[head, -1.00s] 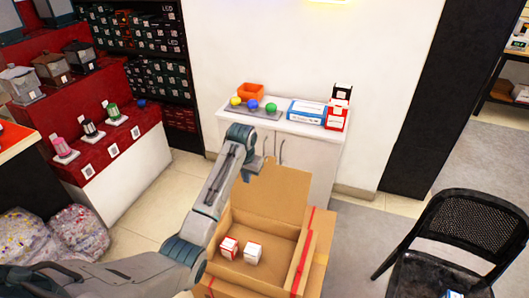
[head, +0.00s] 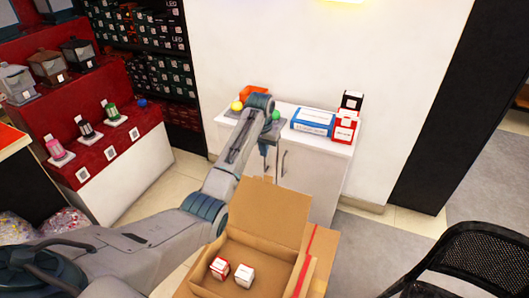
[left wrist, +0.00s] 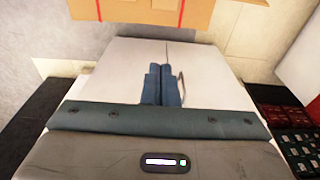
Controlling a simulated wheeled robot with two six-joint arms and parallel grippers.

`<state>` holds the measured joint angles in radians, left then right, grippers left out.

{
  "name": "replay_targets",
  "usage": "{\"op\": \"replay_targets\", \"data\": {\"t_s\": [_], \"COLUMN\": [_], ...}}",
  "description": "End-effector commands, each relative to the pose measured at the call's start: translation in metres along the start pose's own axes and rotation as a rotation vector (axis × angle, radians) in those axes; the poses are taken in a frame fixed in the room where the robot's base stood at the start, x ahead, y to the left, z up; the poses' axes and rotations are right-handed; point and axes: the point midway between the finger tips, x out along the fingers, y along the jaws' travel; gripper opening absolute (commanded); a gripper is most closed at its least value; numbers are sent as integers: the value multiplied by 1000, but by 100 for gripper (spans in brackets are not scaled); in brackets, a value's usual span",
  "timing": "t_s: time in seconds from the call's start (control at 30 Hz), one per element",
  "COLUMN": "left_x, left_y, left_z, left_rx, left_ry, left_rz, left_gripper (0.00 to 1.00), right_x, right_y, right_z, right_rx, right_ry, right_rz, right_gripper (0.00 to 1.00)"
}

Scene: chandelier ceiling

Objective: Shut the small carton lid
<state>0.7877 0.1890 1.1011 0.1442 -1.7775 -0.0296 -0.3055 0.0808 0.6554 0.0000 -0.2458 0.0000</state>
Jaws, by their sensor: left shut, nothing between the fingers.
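The brown carton (head: 235,254) stands open at the bottom middle of the head view. Its lid flap (head: 270,212) is raised at the far side. Two small red-and-white boxes (head: 219,268) (head: 244,275) lie inside. My left gripper (head: 270,172) points down beyond the lid's top edge, in front of the white cabinet. Its closed fingers also show in the left wrist view (left wrist: 163,90), empty. I cannot tell whether they touch the lid. My right gripper is not in view.
The white cabinet (head: 308,180) carries coloured balls, a blue-and-white box (head: 312,120) and red and black boxes. A black chair (head: 470,260) stands at the right. Red display shelves (head: 90,105) stand at the left. Cardboard with red stripes (left wrist: 140,10) shows in the left wrist view.

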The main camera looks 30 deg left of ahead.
Motion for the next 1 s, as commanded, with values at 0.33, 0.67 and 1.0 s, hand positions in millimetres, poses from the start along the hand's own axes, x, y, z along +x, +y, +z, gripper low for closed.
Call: {"op": "replay_targets", "data": {"t_s": [0.33,0.67,1.0], "left_x": [63,71,66], "left_y": [0,0,0], "left_z": [1,20,38], "left_rx": [0,1,0], "left_ry": [-4,0,0], "left_rz": [0,-1,-1], "left_gripper": [0,0,0], "right_x": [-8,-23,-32], "right_y": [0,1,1], "right_z": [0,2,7], "right_rx": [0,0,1], "right_ry": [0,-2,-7], "right_rz": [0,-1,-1], "right_gripper": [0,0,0]}}
